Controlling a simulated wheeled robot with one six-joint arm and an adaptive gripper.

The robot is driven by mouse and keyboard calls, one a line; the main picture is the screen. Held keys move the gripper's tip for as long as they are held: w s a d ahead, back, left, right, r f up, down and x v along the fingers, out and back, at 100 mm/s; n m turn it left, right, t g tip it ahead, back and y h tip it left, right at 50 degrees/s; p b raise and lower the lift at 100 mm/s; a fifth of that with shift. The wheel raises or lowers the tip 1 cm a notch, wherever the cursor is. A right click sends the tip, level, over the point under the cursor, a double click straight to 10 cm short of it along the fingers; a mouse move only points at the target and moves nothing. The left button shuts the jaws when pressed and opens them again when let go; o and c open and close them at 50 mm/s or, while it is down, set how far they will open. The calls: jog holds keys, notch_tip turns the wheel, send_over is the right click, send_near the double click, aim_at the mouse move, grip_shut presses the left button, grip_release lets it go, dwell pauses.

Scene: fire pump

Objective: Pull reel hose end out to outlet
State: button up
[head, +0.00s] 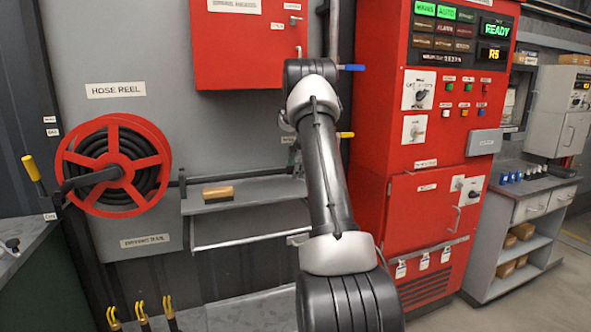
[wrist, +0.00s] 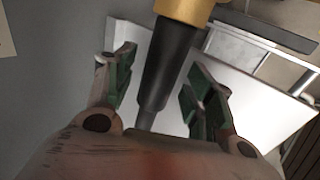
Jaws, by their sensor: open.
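The red hose reel (head: 142,143) with black hose wound on it is on the grey wall panel at left, under a "HOSE REEL" label. In the wrist view, a black tapered piece with a brass-coloured collar (wrist: 190,8), which looks like the hose end (wrist: 171,62), runs down between the fingers of my gripper (wrist: 160,78). The fingers stand open on either side of it, with gaps showing. In the head view my arm hides my gripper and this piece. I cannot tell which fitting is the outlet; a blue lever (head: 351,67) shows beside the arm.
A red control cabinet (head: 398,210) stands close right of my arm. A red wall box (head: 240,45) is above. Several yellow-handled hooks (head: 142,313) are at bottom left.

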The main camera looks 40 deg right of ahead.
jog(key=v, duration=1.2)
dwell(0.3)
